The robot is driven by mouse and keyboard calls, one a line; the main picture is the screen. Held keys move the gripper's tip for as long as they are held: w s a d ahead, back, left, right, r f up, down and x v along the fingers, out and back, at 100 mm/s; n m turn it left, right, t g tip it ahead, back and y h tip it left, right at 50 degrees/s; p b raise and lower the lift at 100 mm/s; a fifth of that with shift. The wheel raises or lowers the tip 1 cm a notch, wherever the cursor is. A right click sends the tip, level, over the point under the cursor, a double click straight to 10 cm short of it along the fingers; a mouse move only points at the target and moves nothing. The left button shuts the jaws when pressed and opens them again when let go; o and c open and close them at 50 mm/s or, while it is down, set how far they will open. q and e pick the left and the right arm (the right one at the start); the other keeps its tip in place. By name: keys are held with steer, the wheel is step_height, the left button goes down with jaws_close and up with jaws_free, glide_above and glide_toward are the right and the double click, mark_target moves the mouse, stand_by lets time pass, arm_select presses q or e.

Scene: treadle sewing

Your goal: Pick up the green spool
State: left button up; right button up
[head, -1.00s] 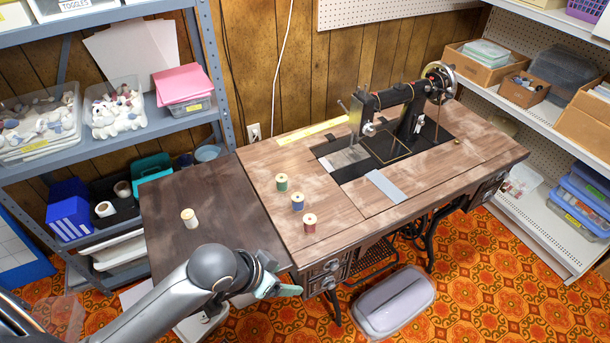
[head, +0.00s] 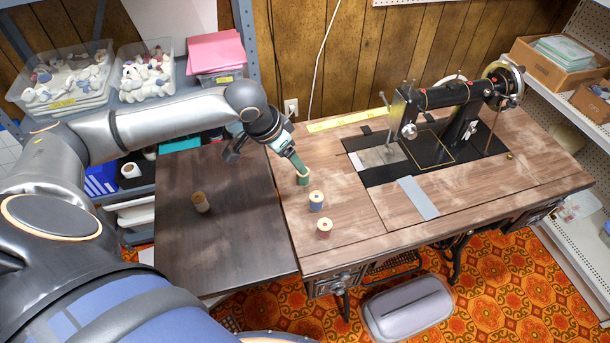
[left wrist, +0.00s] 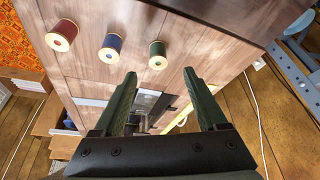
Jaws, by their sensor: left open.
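The green spool (head: 304,178) stands upright on the sewing table's left part, at the back of a row of three. My left gripper (head: 297,160) reaches down right beside it and partly overlaps it. In the left wrist view the green spool (left wrist: 157,55) shows just beyond the space between the two fingertips of my left gripper (left wrist: 161,74). The gripper is open and nothing is between the fingers. Whether a finger touches the spool I cannot tell. My right gripper is not in view.
A blue spool (head: 316,200) and a red spool (head: 324,228) stand in front of the green one. A yellow tape (head: 345,119) lies behind, and the sewing machine (head: 450,100) stands to the right.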

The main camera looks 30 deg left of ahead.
mark_target(303, 177)
arm_select(q)
steer(key=x, duration=0.4)
steer(key=b+x, duration=0.1)
steer(key=x, duration=0.3)
steer(key=shift+w+d+f, duration=0.15)
steer(key=shift+d+f, duration=0.1)
steer(key=shift+f, duration=0.05)
jaws_close()
